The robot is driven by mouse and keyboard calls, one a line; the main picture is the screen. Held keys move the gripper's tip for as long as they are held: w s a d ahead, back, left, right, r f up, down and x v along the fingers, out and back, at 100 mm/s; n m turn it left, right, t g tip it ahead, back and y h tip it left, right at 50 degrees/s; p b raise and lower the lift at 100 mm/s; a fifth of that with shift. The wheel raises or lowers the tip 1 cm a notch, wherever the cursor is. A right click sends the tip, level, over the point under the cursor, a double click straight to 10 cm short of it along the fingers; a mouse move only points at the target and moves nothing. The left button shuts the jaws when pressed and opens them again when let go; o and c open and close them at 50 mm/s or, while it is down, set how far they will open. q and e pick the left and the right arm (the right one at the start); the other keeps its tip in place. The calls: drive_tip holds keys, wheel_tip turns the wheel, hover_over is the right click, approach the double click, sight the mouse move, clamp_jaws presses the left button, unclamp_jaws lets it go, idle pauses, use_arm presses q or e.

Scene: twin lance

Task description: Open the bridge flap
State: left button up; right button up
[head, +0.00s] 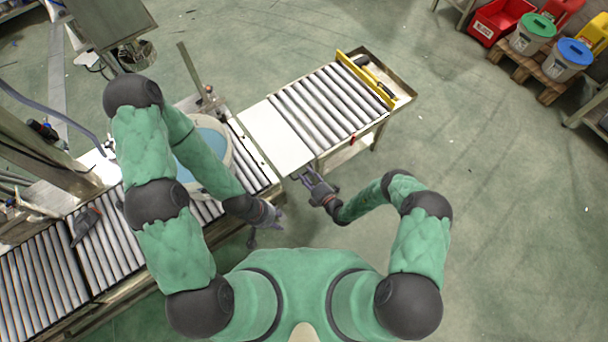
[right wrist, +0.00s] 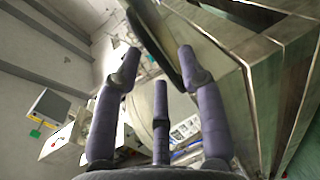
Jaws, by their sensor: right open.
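The bridge flap (head: 278,138) is a pale flat plate. It lies level between the left roller conveyor and the right roller section. My right gripper (head: 310,176) is at the plate's near edge, towards its right corner. In the right wrist view its fingers (right wrist: 157,70) are spread, and a dark-edged plate passes between or just beyond them; contact cannot be told. My left gripper (head: 277,214) is lower left of it, beside the near end of the left conveyor. It looks empty, but its fingers are too small to read.
A large pale tub with blue contents (head: 212,150) stands on the left conveyor (head: 60,270), partly behind my left arm. The right roller section (head: 330,103) has a yellow stop bar (head: 365,78) at its far end. Bins (head: 530,33) stand at upper right. Floor on the right is clear.

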use_arm(q)
drive_tip(key=shift+f+b, duration=0.3)
drive_tip(key=shift+f, duration=0.15)
use_arm(e)
drive_tip(key=shift+x, duration=1.25)
drive_tip(key=shift+c, duration=0.2)
